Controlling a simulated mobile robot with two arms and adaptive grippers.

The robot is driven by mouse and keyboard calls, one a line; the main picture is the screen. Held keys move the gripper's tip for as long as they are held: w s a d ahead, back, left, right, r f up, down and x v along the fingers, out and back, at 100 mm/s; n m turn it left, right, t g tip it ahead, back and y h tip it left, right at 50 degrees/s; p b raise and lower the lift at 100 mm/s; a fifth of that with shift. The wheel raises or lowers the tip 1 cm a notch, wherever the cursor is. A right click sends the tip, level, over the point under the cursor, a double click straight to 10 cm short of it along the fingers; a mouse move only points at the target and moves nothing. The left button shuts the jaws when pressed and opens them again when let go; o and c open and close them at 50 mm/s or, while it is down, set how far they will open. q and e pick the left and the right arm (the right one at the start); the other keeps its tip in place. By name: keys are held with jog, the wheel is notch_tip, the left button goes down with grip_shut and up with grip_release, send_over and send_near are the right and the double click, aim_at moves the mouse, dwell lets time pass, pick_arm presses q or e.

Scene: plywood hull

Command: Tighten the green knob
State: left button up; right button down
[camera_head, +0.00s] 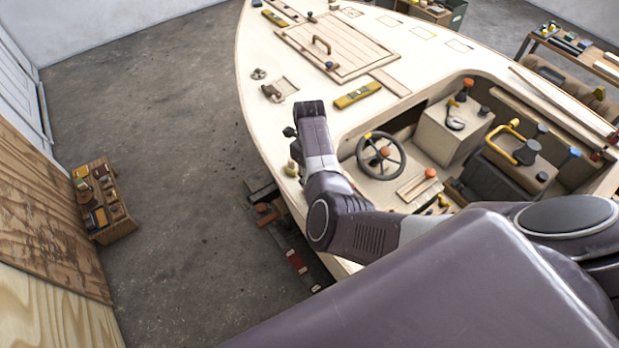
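My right arm comes in from the right and bends up over the deck beside the steering wheel (381,155). Its end stands just above and right of the knob. Small dark parts, perhaps of the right gripper (294,147), show left of the wrist; its fingers are mostly hidden, and I cannot tell whether they touch the knob. My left gripper is not in view.
The plywood hull (262,110) fills the middle, with a hatch (335,45), a yellow level (357,95) and a cockpit with an orange knob (430,172). A wooden crate (118,228) stands on the left floor. The concrete floor between is mostly clear.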

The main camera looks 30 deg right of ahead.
jog(key=shift+w+d+r+m, duration=0.2)
jog(key=shift+w+r+m, duration=0.15)
jog(key=shift+m, duration=0.65)
jog(key=c, duration=1.9)
grip_release()
jog(key=shift+c, duration=0.2)
jog(key=o, duration=0.3)
jog(key=shift+s+a, duration=0.1)
jog(key=shift+s, duration=0.1)
jog(key=shift+s+f, duration=0.1)
notch_tip(320, 180, up, 12)
jog(key=shift+r, duration=0.1)
jog(key=shift+a, duration=0.15)
